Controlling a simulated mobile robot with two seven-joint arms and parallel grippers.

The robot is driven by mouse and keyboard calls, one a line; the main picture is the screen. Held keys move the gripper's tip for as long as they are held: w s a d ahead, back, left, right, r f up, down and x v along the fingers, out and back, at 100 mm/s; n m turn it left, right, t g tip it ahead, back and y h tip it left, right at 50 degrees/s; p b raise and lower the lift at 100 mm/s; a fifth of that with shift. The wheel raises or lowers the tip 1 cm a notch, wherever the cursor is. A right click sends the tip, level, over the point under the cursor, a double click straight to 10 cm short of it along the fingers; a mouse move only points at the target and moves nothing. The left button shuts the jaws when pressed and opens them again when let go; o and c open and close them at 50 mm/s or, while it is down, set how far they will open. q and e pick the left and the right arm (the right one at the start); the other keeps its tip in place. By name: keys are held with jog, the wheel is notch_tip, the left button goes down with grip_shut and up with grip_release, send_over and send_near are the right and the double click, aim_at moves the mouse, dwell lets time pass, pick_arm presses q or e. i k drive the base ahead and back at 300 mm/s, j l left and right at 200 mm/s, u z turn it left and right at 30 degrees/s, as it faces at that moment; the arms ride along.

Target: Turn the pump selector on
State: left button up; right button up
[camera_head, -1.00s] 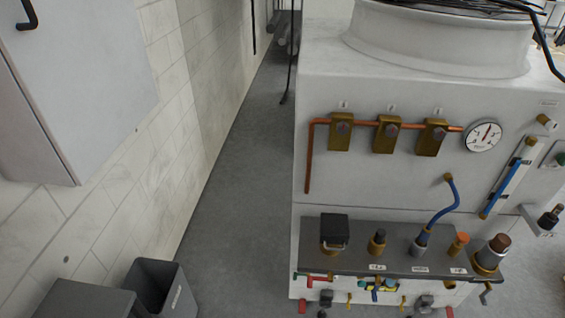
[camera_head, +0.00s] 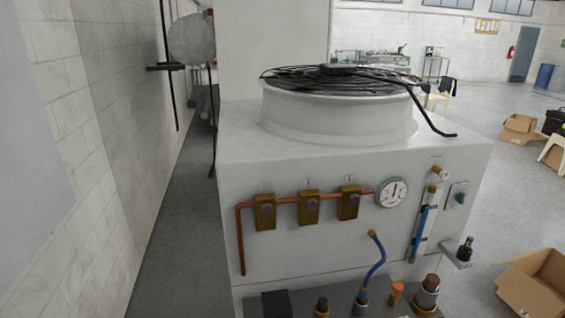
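The white washer machine (camera_head: 300,255) stands in the middle of the head view. Its front has three brass valve blocks with knobs: left (camera_head: 265,212), middle (camera_head: 309,208) and right (camera_head: 349,203). A green switch on a small plate (camera_head: 459,198) is at the right of the front. A black-handled part (camera_head: 465,248) sits on a bracket below it. The small labels are unreadable, so I cannot tell which control is the pump selector. Neither of my grippers is in view.
A round gauge (camera_head: 391,192), a copper pipe (camera_head: 239,240) and a blue hose (camera_head: 376,262) are on the front. The lower shelf (camera_head: 290,300) is cut off below. A tiled wall (camera_head: 90,180) is left. A cardboard box (camera_head: 535,285) lies on the floor at right.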

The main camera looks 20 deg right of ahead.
aim_at(460, 197)
jog(key=z, duration=1.85)
